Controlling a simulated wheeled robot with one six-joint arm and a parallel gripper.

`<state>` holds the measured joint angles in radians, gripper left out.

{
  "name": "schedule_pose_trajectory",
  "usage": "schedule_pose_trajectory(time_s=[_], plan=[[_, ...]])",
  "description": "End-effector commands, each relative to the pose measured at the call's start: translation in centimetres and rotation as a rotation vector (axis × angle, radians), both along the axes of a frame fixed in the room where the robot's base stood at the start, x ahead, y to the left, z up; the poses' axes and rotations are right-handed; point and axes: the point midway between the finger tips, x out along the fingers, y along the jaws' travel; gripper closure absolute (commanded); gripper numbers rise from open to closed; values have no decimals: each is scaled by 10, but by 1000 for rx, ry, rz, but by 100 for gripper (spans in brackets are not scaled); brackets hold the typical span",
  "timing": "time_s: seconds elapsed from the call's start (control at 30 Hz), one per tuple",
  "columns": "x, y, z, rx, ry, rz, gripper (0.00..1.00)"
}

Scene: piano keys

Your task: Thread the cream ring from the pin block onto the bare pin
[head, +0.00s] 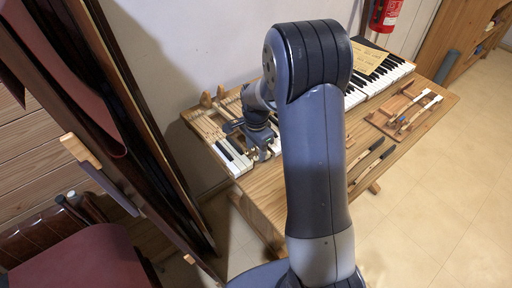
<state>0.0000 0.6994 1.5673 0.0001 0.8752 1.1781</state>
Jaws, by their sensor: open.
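My gripper (262,154) is open, low over the near left part of the wooden workbench, above or beside a partial set of piano keys (232,158). The fingertips are small in this view, and I cannot tell whether they touch anything. I cannot make out the cream ring, the pin block or the bare pin. They are too small to tell or hidden behind my gripper and arm, which cover the middle of the bench.
A keyboard (388,73) with a tan sheet (371,60) lies at the back. A wooden tray (381,123) with tools is at the right. Two dark-handled tools (376,160) lie nearer. A dark upright piano case stands at left. Bare bench (362,134) shows beside the tray.

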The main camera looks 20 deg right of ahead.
Motion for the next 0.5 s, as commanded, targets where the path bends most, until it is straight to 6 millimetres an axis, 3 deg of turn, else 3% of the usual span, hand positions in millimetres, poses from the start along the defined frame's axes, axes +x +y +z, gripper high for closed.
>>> schedule_pose_trajectory(time_s=[0.17,0.5], plan=[[0,0,4,0,0,0,52],[0,0,31,0,0,0,52]])
